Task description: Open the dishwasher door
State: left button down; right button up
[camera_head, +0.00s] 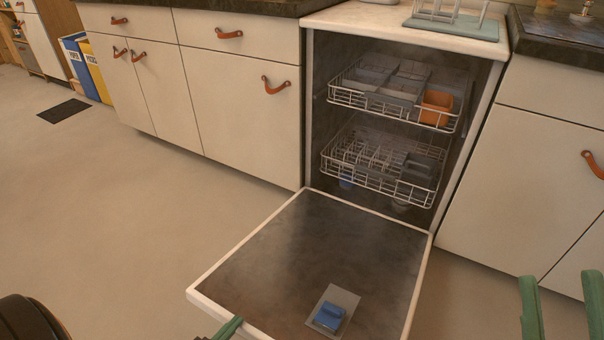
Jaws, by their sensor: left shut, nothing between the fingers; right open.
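The dishwasher door (300,262) is folded down and lies open, about level, in front of the cabinet. Its dark inner face points up, with a blue tablet (329,316) in the dispenser near its outer end. The dishwasher interior (318,120) is exposed, with an upper rack (350,98) and a lower rack (350,178). My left gripper (230,327) is shut and empty, its green tip at the door's outer left edge; I cannot tell whether it touches. My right gripper (562,305) is open and empty at the lower right, apart from the door.
Cream cabinets with leather pulls (276,86) flank the dishwasher. An orange container (436,107) sits in the upper rack. A green mat with a wire rack (455,28) lies on top. The floor (110,190) left of the door is clear.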

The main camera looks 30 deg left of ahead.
pick_arm(q)
jog(key=shift+s+f, duration=0.25)
jog(key=shift+f, duration=0.4)
